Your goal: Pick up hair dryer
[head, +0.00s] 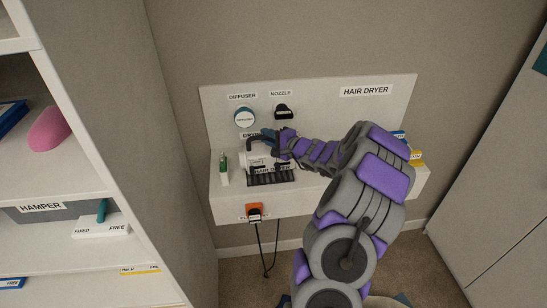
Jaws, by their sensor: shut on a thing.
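The wall shelf (221,205) has a back panel labelled HAIR DRYER. The hair dryer (257,160) shows as a pale body on this shelf, small and partly covered by my gripper and the label. My gripper (268,140) reaches in from the right and is shut at the top of the hair dryer. The fingertips are small here, so the exact contact is hard to make out. A dark curved piece (252,142) stands just left of the fingers. The round diffuser (244,117) and the black nozzle (283,111) hang on the back panel above.
A black slatted rack (270,178) lies at the shelf front. A small green-and-white bottle (223,170) stands at its left end. An orange plug (254,211) with a hanging cord is below. A white shelving unit (95,180) stands left, a pale cabinet (490,170) right.

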